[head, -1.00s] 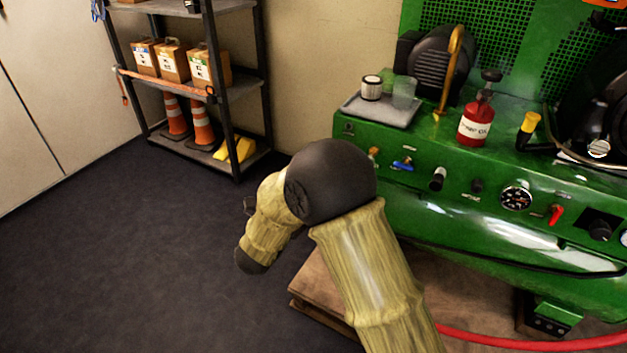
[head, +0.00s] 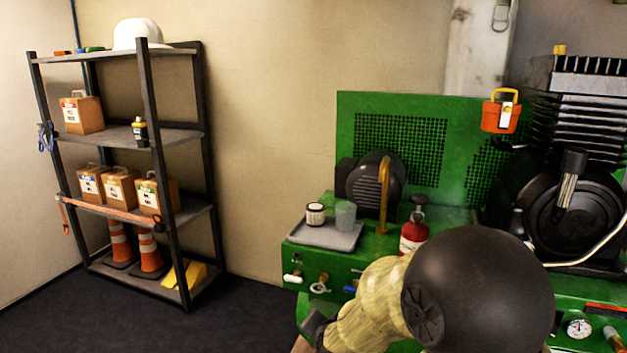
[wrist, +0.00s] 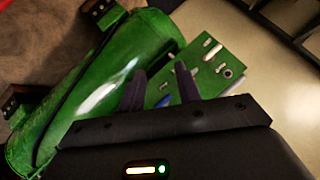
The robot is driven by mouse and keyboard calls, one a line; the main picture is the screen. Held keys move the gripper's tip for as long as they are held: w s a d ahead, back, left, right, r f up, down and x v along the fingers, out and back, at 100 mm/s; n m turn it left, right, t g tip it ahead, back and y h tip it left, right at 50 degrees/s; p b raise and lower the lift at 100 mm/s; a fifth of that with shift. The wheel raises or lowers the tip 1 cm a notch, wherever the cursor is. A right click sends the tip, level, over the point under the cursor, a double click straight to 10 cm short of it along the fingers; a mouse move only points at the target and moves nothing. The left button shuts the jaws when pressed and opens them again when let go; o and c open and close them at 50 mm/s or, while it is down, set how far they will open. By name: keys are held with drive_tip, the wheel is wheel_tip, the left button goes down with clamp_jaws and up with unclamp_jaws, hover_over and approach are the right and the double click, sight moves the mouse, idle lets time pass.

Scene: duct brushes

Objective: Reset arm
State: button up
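My arm shows in the head view at the lower right, with a large black joint and a yellowish, wood-like link bent down to the left. My gripper shows in the wrist view (wrist: 160,69), where its two dark fingers stand apart with nothing between them. The fingertips are in front of the green machine (wrist: 105,85) and its knob panel (wrist: 213,72); I cannot tell if they touch. In the head view my gripper's fingers cannot be made out.
The green compressor bench (head: 345,108) fills the right side. It carries a grey tray (head: 325,236) with a filter and a cup, and a red bottle (head: 412,232). A black shelf (head: 172,135) stands at the left with boxes and cones. The dark floor (head: 75,315) before it is clear.

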drive_tip(key=s+d+n+g+h+p, duration=0.15)
drive_tip(key=s+d+n+g, duration=0.25)
drive_tip(key=s+d, duration=0.4)
drive_tip(key=s+d+n+g+p, duration=0.25)
drive_tip(key=s+d, duration=0.25)
drive_tip(key=s, duration=0.5)
wheel_tip(320, 180, up, 38)
drive_tip(key=p, duration=3.6)
drive_tip(key=shift+f+g, duration=0.15)
drive_tip(key=shift+g, duration=0.2)
drive_tip(key=shift+d+n, duration=0.1)
drive_tip(key=shift+n, duration=0.15)
